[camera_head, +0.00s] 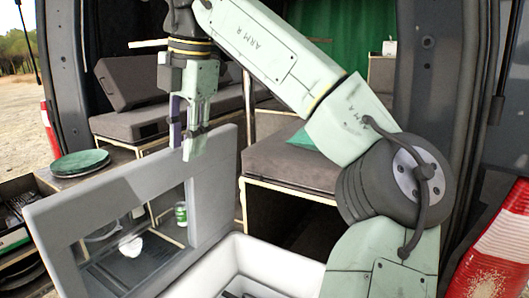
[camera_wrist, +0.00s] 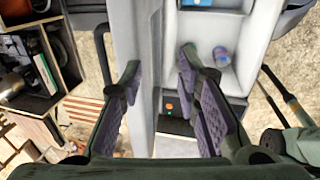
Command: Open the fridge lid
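The fridge lid (camera_head: 215,185) is a grey panel that stands raised, close to upright, beside the white open-topped fridge box (camera_head: 232,246). My gripper (camera_head: 187,150) points down at the lid's top edge. In the wrist view, the fingers of my gripper (camera_wrist: 160,80) are spread apart, with purple pads. The lid (camera_wrist: 140,50) shows as a pale upright strip between them, nearer the left finger. A gap shows between the lid and the right finger. The white fridge interior (camera_wrist: 245,35) lies to the right, with a small can (camera_wrist: 222,56) inside.
A dark green plate (camera_head: 80,162) lies on the left counter, above open drawers. Cushioned benches (camera_head: 290,160) stand inside the van behind the lid. A green can (camera_head: 181,213) shows through the lid's window-like opening. The van's door frame (camera_head: 428,90) is at right.

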